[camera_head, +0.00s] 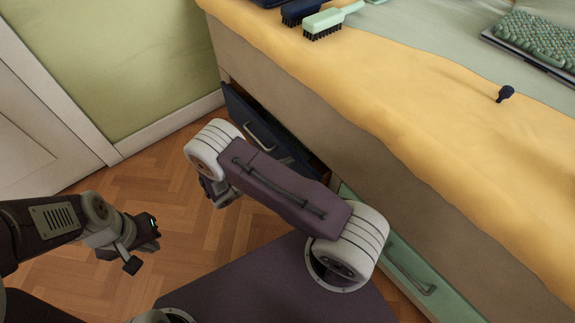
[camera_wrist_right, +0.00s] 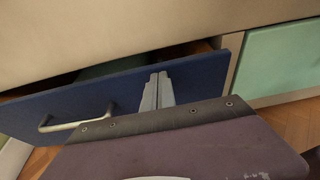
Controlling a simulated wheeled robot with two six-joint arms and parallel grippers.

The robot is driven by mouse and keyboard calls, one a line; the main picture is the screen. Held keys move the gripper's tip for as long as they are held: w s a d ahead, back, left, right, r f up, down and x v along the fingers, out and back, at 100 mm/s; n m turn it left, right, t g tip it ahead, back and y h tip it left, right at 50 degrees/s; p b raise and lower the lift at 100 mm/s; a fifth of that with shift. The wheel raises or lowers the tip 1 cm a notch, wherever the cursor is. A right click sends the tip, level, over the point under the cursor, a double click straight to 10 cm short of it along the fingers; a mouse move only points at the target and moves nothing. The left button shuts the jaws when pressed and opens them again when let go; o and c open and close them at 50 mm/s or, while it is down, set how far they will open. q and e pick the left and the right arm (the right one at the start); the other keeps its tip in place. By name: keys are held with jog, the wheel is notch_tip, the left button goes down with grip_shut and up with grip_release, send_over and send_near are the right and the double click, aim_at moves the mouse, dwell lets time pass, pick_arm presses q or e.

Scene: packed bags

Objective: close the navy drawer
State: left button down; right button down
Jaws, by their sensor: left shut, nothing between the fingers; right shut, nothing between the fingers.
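The navy drawer (camera_head: 240,108) sits low in the bed's side in the head view, its front standing out from the frame, partly behind my right arm. In the right wrist view the navy drawer (camera_wrist_right: 75,105) is ajar, with a dark gap above its front and something green inside. Its metal handle (camera_wrist_right: 75,124) is left of my fingers. My right gripper (camera_wrist_right: 158,78) is shut and empty, its tips at the drawer front near the top edge; I cannot tell whether they touch. My left gripper (camera_head: 145,247) is shut and empty, over the floor, away from the drawer.
A green drawer (camera_head: 410,268) is to the right in the same bed side; it also shows in the wrist view (camera_wrist_right: 280,60). On the bed lie a mint brush (camera_head: 325,20), a navy brush (camera_head: 300,11), a keyboard (camera_head: 538,40) and a small navy object (camera_head: 505,93). Wooden floor is free at left.

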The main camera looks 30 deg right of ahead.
jog(key=shift+d, duration=0.2)
